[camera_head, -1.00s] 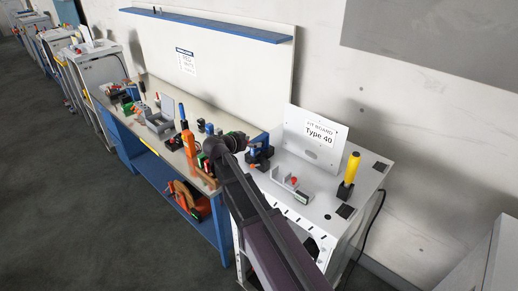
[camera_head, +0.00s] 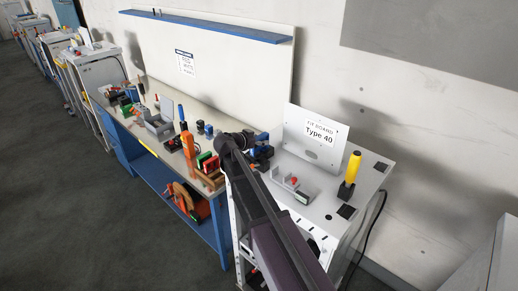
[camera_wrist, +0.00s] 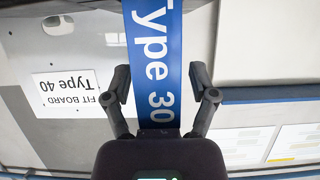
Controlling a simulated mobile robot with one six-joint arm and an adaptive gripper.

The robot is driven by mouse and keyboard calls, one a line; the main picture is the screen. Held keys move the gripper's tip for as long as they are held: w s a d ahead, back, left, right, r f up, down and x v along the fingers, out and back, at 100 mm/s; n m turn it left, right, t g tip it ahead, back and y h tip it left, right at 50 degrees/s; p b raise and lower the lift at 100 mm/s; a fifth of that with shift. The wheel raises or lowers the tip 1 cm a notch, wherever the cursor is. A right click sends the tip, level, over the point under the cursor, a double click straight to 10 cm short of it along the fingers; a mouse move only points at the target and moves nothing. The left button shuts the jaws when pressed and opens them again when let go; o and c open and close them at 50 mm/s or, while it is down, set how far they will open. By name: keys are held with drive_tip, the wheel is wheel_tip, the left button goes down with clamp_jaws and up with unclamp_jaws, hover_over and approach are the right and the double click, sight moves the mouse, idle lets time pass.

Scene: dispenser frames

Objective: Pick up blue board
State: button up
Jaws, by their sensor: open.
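The blue board, marked "Type 30" in white, shows in the wrist view (camera_wrist: 158,30) as a blue strip running down from the top edge to my gripper. My gripper (camera_wrist: 160,88) is open, with one finger on either side of the strip. The board's lower end is hidden behind the gripper body, and I cannot tell whether either finger touches it. In the head view my gripper (camera_head: 262,156) is a small dark shape by the left edge of the white station, partly hidden by my arm. I cannot clearly make out the blue board there.
The white station (camera_head: 375,175) carries an upright white "FIT BOARD Type 40" panel (camera_head: 315,152), a yellow-handled tool (camera_head: 351,170) and a grey fixture (camera_head: 291,185). A cluttered workbench with a blue frame (camera_head: 196,231) stands to the left. Open floor (camera_head: 80,210) lies in front.

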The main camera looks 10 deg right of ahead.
clamp_jaws()
drive_tip(key=shift+r, duration=0.1)
idle(0.4)
wheel_tip(320, 180, up, 10)
drive_tip(key=p, duration=1)
idle(0.6)
